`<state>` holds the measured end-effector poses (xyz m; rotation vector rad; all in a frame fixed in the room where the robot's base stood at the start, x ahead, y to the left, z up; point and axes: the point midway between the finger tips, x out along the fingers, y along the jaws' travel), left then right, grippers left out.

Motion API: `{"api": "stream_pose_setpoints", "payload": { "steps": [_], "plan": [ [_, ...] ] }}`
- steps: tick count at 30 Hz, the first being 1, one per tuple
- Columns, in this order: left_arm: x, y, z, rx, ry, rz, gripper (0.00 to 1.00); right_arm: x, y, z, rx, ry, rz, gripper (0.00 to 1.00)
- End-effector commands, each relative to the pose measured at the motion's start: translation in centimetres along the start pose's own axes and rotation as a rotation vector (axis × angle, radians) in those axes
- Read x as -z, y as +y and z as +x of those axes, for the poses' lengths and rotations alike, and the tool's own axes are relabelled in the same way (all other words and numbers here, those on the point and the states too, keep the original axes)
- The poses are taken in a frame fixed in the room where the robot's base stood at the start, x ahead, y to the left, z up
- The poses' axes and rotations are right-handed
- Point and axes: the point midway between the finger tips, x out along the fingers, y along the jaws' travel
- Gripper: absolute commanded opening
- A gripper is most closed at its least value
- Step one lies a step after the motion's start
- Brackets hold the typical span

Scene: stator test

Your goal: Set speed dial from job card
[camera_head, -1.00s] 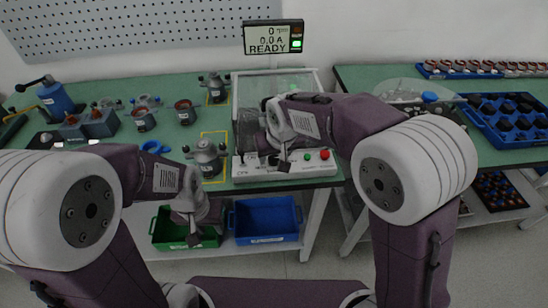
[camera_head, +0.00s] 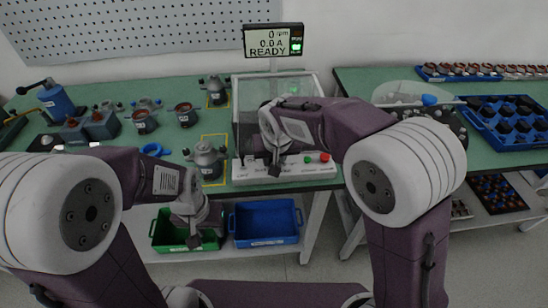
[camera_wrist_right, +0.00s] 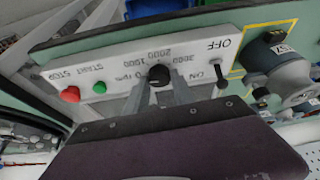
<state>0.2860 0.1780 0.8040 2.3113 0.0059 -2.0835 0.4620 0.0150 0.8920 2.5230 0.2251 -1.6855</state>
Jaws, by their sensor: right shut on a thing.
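The speed dial (camera_wrist_right: 158,75) is a round black knob on the white control panel (camera_wrist_right: 120,60), with rpm figures printed around it. My right gripper (camera_wrist_right: 161,86) is shut on the dial, a finger on each side. In the head view this gripper (camera_head: 275,166) is at the panel front and its wrist hides the dial. The monitor (camera_head: 273,39) reads 0 rpm, 0.0 A, READY, with a green light. I cannot make out a job card. My left gripper (camera_head: 200,237) hangs over the green bin; its jaw opening is unclear.
On the panel are a toggle switch (camera_wrist_right: 221,78), a green START button (camera_wrist_right: 100,87) and a red STOP button (camera_wrist_right: 70,94). A stator unit (camera_head: 207,160) stands in a yellow outline beside the panel. A green bin (camera_head: 160,240) and a blue bin (camera_head: 265,225) sit below.

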Motion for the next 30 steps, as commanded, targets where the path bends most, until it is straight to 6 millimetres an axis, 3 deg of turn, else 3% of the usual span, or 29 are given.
{"api": "stream_pose_setpoints", "payload": {
  "steps": [14,30],
  "plan": [
    [0.0,0.0,-0.3,0.0,0.0,0.0,0.36,0.1,-0.3,0.0,-0.168,0.0,0.401,0.0],
    [0.2,0.0,-2.2,0.0,0.0,0.0,0.36,0.2,-0.4,-0.1,-0.326,0.0,0.784,0.0]
  ]
}}
